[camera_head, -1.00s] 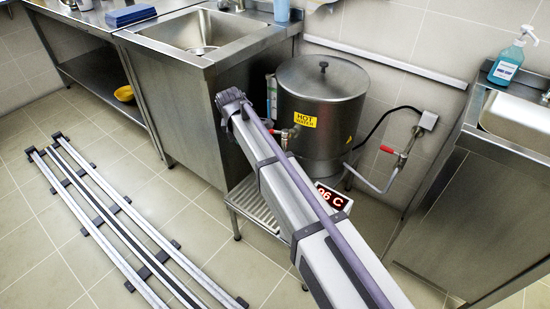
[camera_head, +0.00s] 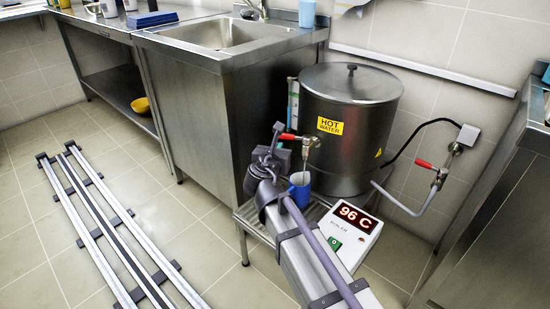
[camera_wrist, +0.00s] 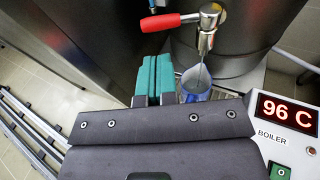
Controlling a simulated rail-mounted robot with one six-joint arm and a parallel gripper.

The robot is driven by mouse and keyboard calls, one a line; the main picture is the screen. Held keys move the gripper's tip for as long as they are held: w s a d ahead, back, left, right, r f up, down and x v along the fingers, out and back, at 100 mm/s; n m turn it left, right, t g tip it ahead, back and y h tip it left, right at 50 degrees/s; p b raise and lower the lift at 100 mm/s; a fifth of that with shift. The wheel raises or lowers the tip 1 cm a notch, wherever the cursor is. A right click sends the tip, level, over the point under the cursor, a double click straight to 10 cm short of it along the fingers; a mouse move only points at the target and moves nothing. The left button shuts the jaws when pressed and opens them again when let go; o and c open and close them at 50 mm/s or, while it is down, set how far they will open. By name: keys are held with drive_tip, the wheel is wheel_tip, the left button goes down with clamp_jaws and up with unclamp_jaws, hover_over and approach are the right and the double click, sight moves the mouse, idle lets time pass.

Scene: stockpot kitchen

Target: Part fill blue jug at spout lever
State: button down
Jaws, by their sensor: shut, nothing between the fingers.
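A blue jug (camera_head: 300,188) stands on the slatted stand under the boiler's spout, partly hidden by my arm. In the wrist view the jug (camera_wrist: 190,91) sits just right of my fingers, with its rim below the spout (camera_wrist: 207,30). A thin pale line that looks like water runs from the spout into it; its level cannot be read. The red spout lever (camera_wrist: 160,22) points left, nearly level; it also shows in the head view (camera_head: 288,137). My gripper (camera_wrist: 152,64) is shut and empty, its teal fingers together below the lever and apart from it.
The hot-water boiler (camera_head: 350,115) stands behind the jug. A control box (camera_head: 342,238) reading 96 C is at its front right. A second red-handled valve (camera_head: 426,164) is on the wall pipe. A sink cabinet (camera_head: 205,115) stands left; floor rails (camera_head: 105,225) run across the left floor.

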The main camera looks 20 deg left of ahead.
sight(286, 137)
drive_tip(key=b+x, duration=0.1)
drive_tip(key=x, duration=0.6)
drive_tip(key=shift+w+f, duration=0.1)
drive_tip(key=shift+w, duration=0.2)
